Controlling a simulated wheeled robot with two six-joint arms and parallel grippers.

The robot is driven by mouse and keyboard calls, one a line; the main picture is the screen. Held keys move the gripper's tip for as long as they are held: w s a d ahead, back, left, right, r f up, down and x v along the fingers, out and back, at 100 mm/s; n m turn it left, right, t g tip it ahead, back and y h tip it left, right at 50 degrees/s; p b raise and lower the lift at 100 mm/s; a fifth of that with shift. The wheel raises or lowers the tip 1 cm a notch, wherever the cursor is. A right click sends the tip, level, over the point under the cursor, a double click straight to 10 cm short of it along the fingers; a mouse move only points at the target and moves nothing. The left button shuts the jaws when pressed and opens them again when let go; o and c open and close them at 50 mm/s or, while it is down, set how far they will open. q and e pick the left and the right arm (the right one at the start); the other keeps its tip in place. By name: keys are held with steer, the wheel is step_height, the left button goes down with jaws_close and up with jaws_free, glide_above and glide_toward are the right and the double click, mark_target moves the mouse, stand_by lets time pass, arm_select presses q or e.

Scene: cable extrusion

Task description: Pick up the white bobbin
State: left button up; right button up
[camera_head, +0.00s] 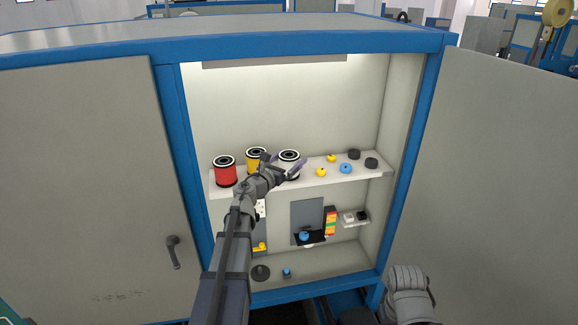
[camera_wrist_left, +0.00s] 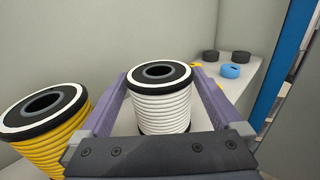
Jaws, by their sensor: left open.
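The white bobbin (camera_head: 289,157) with black flanges stands upright on the upper shelf inside the blue-framed cabinet. In the left wrist view the white bobbin (camera_wrist_left: 161,112) stands between the two purple fingers, and gaps show at its sides. My left gripper (camera_head: 284,162) is open and reaches in from the front, with one finger on each side of the bobbin. The gripper hides the bobbin's lower part in the head view. My right gripper is not in view.
A yellow bobbin (camera_head: 256,154) stands close on the left, with a red bobbin (camera_head: 225,171) beyond it. The upper shelf (camera_head: 300,181) also holds small yellow, blue and black pieces on the right. The cabinet's side frames (camera_head: 412,155) bound the opening.

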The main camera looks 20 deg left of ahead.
arm_select(q)
steer(key=shift+c, duration=0.2)
steer(key=c, duration=1.2)
steer(key=shift+r, duration=0.15)
step_height(320, 180, up, 10)
steer(key=p, duration=1)
